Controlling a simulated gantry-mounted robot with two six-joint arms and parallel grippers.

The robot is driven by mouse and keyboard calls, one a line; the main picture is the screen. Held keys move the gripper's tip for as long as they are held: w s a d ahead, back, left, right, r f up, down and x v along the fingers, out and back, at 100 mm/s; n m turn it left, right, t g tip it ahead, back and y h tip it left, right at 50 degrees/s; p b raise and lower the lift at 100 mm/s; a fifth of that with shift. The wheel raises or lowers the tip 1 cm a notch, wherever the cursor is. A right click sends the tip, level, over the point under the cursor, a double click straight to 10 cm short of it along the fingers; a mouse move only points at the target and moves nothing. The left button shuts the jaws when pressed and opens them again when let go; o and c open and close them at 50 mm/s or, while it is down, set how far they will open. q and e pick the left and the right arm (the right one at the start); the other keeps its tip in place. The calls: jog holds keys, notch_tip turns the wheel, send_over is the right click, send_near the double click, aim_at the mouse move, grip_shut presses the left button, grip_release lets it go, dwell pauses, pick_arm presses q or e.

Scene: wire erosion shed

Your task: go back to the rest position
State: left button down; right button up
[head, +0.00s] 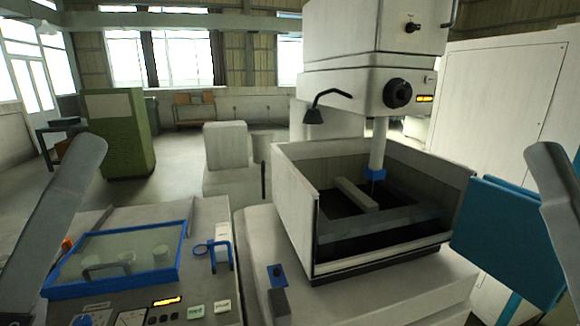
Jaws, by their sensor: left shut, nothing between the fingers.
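My left arm's grey end (62,205) rises at the left edge of the head view, in front of the floor and beside the glass-lidded panel. My left gripper is shut and empty, with no object held; its fingertips are hard to make out. My right arm's grey link (562,215) shows at the right edge, in front of a teal panel. My right gripper is out of the picture.
A wire erosion machine (405,35) stands over an open-topped tank (285,205). At front left is a console with a blue-framed clear lid (115,289) over several pale cups. A green cabinet (119,133) stands behind.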

pick_arm(q)
jog(key=a+m+t+y, duration=0.1)
jog(key=a+t+y, duration=0.1)
jog(key=a+y, duration=0.45)
notch_tip(320, 180, up, 38)
jog(key=d+y+p, duration=0.1)
jog(key=p, duration=3.7)
jog(key=shift+s+d+f+m, duration=0.15)
jog(key=shift+s+d+m, duration=0.2)
jog(key=shift+m, duration=0.05)
